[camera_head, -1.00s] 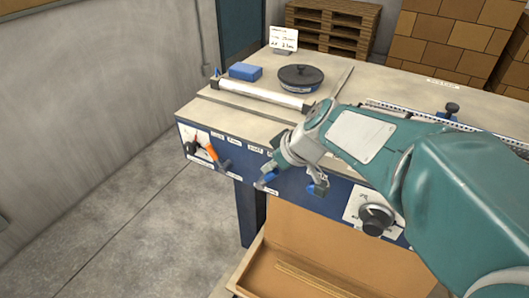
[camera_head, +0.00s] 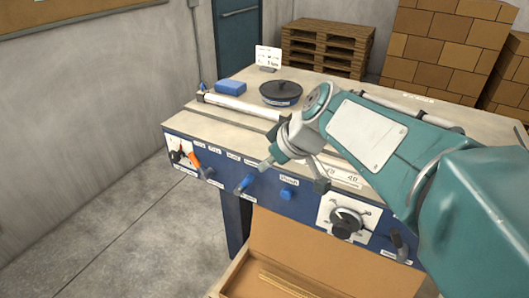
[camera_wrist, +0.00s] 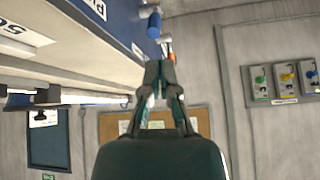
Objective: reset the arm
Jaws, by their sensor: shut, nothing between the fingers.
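My gripper (camera_head: 266,165) is at the end of my teal arm, in front of the blue control panel (camera_head: 232,190) on the bench's front face. Its tips point down and left, close to a blue lever (camera_head: 245,183); I cannot tell whether they touch. In the wrist view, my gripper (camera_wrist: 160,72) has its dark fingers together with nothing between them. A blue knob (camera_wrist: 153,25) shows beyond the fingertips in that view.
A white roller (camera_head: 240,105), a black round lid (camera_head: 281,92) and a blue block (camera_head: 231,87) are on the bench top. An orange-handled lever (camera_head: 193,160) and a black dial (camera_head: 346,222) are on the panel. An open cardboard box (camera_head: 300,255) stands below. Floor at left is clear.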

